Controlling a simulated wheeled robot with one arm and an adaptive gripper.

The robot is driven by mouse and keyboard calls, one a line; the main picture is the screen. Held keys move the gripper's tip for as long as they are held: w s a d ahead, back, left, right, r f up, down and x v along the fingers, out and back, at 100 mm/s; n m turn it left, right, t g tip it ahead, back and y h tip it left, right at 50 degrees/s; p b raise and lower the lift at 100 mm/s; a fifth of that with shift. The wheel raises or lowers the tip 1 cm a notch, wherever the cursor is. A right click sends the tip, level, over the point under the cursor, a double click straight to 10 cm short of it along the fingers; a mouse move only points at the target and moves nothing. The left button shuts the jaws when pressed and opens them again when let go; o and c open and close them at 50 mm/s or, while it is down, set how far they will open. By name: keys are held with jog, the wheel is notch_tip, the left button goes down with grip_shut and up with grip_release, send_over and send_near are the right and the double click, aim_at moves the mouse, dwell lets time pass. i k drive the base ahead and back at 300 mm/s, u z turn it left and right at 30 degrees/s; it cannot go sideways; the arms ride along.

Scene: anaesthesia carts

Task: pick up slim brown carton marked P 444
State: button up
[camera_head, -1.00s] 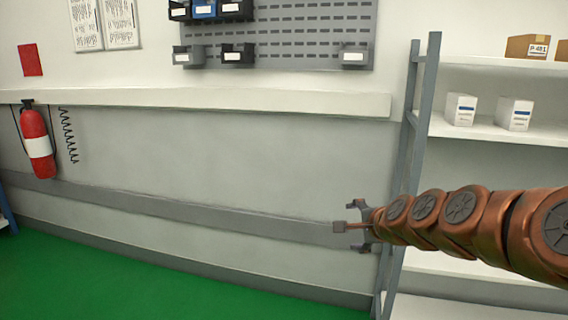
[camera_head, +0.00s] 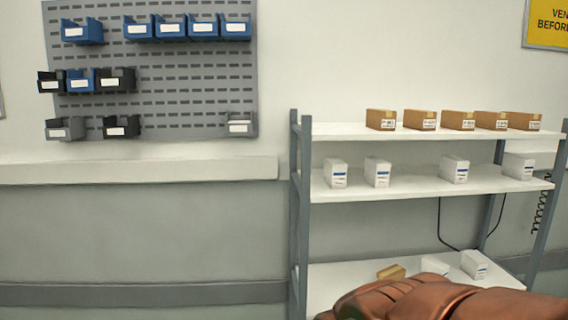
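Several brown cartons with white labels stand in a row on the top shelf of a white shelf rack. They are a far-left carton (camera_head: 381,119), a second (camera_head: 420,120), a middle one (camera_head: 458,120), a fourth (camera_head: 491,120) and a far-right one (camera_head: 524,121). Their labels are too small to read, so I cannot tell which is P 444. Another brown carton (camera_head: 391,272) lies on the lower shelf, partly behind my copper arm. My gripper is out of view; only arm links show at the bottom right.
The rack (camera_head: 318,196) has grey posts. White boxes stand on its middle shelf, including one (camera_head: 377,172), and on its lower shelf (camera_head: 474,264). A grey pegboard (camera_head: 180,100) with blue and black bins hangs at left above a wall ledge (camera_head: 130,170).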

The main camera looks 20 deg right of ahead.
aim_at(523, 121)
jog(key=z, duration=1.6)
jog(key=i, duration=1.2)
jog(key=u, duration=0.05)
